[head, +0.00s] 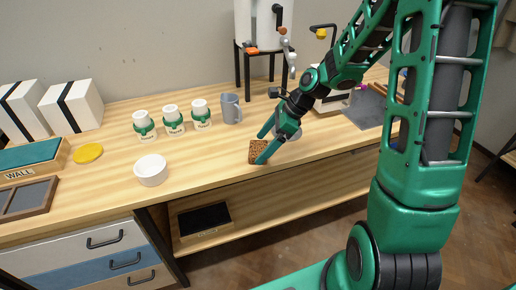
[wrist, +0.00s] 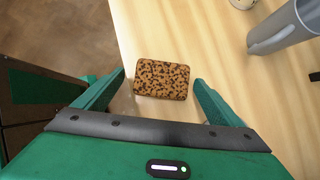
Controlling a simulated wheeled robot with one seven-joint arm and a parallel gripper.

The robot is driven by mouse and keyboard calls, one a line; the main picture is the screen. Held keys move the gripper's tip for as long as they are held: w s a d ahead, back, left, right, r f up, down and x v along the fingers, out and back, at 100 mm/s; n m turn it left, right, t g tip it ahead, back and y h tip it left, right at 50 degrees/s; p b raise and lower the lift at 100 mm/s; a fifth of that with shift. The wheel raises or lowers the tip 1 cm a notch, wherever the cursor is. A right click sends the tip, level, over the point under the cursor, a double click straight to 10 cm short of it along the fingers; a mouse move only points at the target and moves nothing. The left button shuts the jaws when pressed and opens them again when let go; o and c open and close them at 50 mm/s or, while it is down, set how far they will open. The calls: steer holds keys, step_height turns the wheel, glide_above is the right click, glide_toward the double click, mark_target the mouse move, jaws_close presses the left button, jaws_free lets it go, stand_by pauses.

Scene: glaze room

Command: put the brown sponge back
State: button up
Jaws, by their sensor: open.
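The brown sponge (head: 257,150), speckled with dark spots, lies on the wooden worktop close to its front edge. In the wrist view the sponge (wrist: 162,79) sits just beyond and between my two green fingertips. My gripper (head: 264,144) is open, with one finger on each side of the sponge's near end and a gap on both sides. In the wrist view my gripper (wrist: 158,84) holds nothing. In the head view one finger covers part of the sponge.
A grey mug (head: 231,108) stands behind the sponge. Several white jars with green labels (head: 173,121), a white bowl (head: 151,170) and a yellow lid (head: 88,153) are to the left. A dark tray (head: 204,218) is on the lower shelf. The worktop between bowl and sponge is clear.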

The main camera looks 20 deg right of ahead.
steer(key=v, duration=0.9)
steer(key=s+d+r+n+h, duration=0.1)
steer(key=s+d+n, duration=0.3)
steer(key=s, duration=0.5)
steer(key=s+d+r+n+g+h, duration=0.1)
steer(key=s+d+n+h, duration=0.2)
steer(key=s+n, duration=0.3)
steer(key=s+d+r+n+g+h, duration=0.1)
steer(key=s+d+n, duration=0.3)
steer(key=s, duration=0.9)
steer(key=shift+s+d+r+n+h, duration=0.3)
steer(key=shift+r+n+h, duration=0.1)
steer(key=shift+n, duration=0.7)
steer(key=shift+w+f, duration=0.1)
steer(key=shift+w+f+g, duration=0.2)
steer(key=shift+w+g, duration=0.1)
steer(key=shift+w, duration=0.2)
